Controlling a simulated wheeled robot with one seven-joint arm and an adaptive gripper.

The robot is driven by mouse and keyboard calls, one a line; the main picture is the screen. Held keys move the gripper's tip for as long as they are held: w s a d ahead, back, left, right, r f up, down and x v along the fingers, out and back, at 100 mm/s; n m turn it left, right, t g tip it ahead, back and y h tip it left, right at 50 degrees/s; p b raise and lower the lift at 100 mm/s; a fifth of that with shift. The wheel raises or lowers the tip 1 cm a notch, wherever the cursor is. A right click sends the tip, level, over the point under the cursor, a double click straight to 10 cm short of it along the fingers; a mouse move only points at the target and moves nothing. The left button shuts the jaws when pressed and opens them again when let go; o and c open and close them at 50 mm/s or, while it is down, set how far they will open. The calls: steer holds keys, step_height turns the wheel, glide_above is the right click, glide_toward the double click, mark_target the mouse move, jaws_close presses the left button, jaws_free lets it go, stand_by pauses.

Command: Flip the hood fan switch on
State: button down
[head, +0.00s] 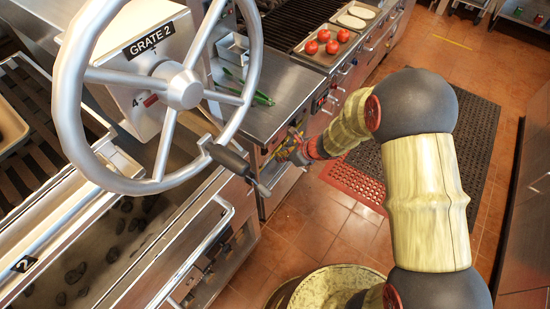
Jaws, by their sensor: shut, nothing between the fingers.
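My gripper (282,152) is small in the head view, at the end of my arm, close to the front panel of the steel counter (262,122). Its fingers look shut and empty. I cannot tell whether they touch the panel. Small red and dark controls (320,104) sit on the front panel just beyond my gripper. No label for a hood fan switch can be read, and I cannot tell which control it is. My gripper and wrist hide part of the panel.
A large handwheel (183,89) with a dark handle, by the GRATE 2 box (150,40), fills the left foreground. Charcoal (75,272) lies in the grill below. A tray (318,58) of tomatoes stands behind. Tiled floor (325,215) with mats (470,125) is open right.

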steer(key=p+v, duration=0.3)
steer(key=v, duration=0.7)
steer(key=shift+f, duration=0.1)
